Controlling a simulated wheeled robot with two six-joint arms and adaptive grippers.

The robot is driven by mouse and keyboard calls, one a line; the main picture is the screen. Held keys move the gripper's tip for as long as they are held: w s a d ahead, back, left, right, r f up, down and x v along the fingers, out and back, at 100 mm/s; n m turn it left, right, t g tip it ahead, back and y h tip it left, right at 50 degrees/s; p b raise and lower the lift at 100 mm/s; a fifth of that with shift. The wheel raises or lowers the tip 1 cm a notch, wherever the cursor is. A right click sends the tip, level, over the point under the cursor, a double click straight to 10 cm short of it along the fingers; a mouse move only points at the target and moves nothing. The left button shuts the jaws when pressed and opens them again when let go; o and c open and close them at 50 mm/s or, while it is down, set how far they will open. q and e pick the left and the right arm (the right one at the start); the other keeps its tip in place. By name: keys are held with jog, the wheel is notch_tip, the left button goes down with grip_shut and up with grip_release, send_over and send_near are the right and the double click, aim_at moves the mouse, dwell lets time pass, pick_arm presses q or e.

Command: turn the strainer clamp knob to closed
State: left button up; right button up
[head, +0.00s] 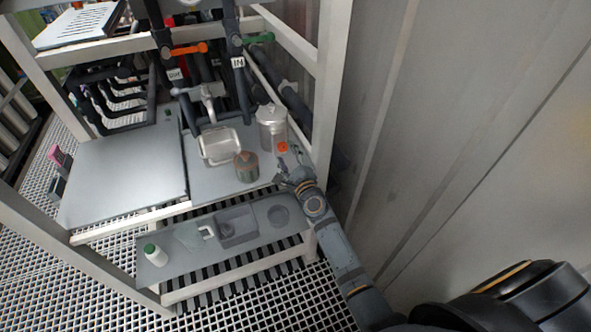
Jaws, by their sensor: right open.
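A silver lidded canister (268,128), which looks like the strainer housing, stands upright at the right end of the grey worktop (215,185). A small orange knob (283,147) shows low on its right front side; its exact turn position is too small to tell. My right gripper (290,164) is open just below and in front of the knob, near the worktop's right front edge. I cannot tell whether a finger touches the knob. My left gripper is not in view.
A dark mesh-like cylinder (246,168) and a metal tray (220,146) stand left of the canister. Pipes with an orange handle (189,49) and a green handle (260,38) rise behind. A white frame post (331,90) stands close on the right. A lower shelf holds a white bottle (155,255).

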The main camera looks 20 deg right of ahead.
jog(key=s, duration=1)
jog(key=shift+d, duration=0.2)
jog(key=s+f+n+g+p, duration=0.1)
jog(key=s+f+n+g, duration=0.3)
jog(key=f, duration=0.6)
jog(key=s+f+n+g, duration=0.2)
jog(key=s+f+n, duration=0.3)
jog(key=f, duration=0.6)
jog(key=s+f+n+g+p, duration=0.1)
jog(key=s+f+n+g, duration=0.3)
jog(key=f, duration=0.6)
jog(key=s+d+f+n+g, duration=0.2)
jog(key=s+f+n, duration=0.2)
jog(key=s, duration=0.6)
jog(key=s+d+f+n+g+h+p, duration=0.1)
jog(key=s+d+f+n+g, duration=0.1)
jog(key=s+f, duration=0.4)
jog(key=s+d+f+n+g, duration=0.2)
jog(key=s+d+f+n, duration=0.2)
jog(key=s, duration=1.1)
jog(key=shift+f+n+g, duration=0.4)
jog(key=shift+f+n, duration=0.35)
jog(key=shift+n, duration=0.25)
